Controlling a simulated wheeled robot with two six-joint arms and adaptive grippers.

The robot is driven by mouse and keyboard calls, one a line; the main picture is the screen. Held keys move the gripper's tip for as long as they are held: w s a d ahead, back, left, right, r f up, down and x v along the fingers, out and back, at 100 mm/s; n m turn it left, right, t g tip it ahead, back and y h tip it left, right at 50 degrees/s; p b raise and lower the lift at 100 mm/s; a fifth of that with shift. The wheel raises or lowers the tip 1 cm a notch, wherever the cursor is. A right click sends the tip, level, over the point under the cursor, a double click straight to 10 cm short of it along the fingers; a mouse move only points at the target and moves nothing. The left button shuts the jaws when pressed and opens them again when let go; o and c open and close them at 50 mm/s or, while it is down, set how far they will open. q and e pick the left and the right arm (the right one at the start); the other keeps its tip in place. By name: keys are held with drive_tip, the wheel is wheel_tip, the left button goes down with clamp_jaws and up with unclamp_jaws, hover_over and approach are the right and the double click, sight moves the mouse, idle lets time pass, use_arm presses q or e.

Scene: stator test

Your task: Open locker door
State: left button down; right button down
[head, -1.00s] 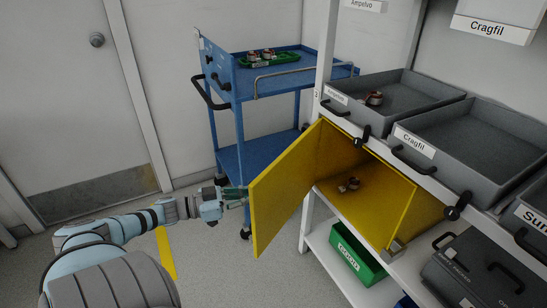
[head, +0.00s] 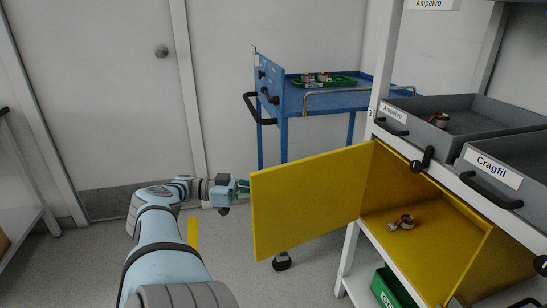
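The yellow locker door (head: 305,200) stands swung open to the left of the yellow locker (head: 440,235). The inside of the locker shows, with a small copper-and-grey part (head: 402,222) on its floor. My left gripper (head: 243,187) is at the door's free left edge. Its fingertips are partly hidden there, so I cannot tell whether they grip the door. My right gripper is not in view.
A blue cart (head: 283,130) with a green tray (head: 330,81) stands behind the door. Grey bins (head: 460,118) sit on the shelf above the locker, and a green bin (head: 385,287) is below it.

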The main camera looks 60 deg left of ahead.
use_arm(q)
drive_tip(key=shift+s+d, duration=0.1)
drive_tip(key=c, duration=2.2)
unclamp_jaws()
drive_tip(key=shift+o, duration=1.2)
drive_tip(key=shift+s, duration=0.15)
drive_tip(key=shift+r, duration=0.1)
